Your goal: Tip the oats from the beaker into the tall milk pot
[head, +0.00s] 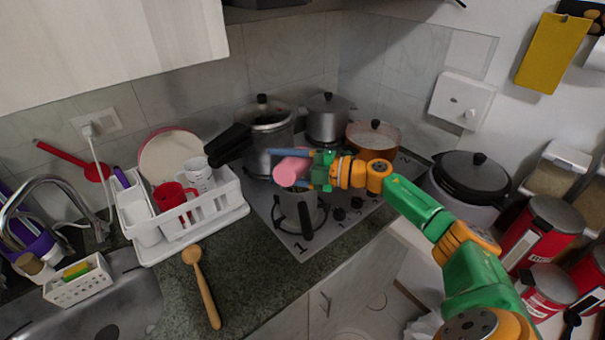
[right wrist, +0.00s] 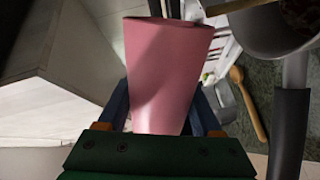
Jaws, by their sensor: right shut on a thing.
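The pink beaker (head: 291,168) is held above the tall milk pot (head: 298,212), a grey pot with a black handle on the stove's front corner. My right gripper (head: 303,169) is shut on the beaker. In the right wrist view the beaker (right wrist: 166,75) lies well over on its side, its wider end away from the gripper. The pot (right wrist: 262,32) shows there at the upper right, with brownish bits inside. The beaker's inside is hidden, so I cannot tell whether oats are left in it. My left gripper is out of view.
A pressure cooker (head: 268,135), a lidded pot (head: 327,120) and an orange-brown pan (head: 373,138) stand behind on the stove. A white dish rack (head: 215,212) and a wooden spoon (head: 203,285) are to the left. Red canisters (head: 540,230) stand at the right.

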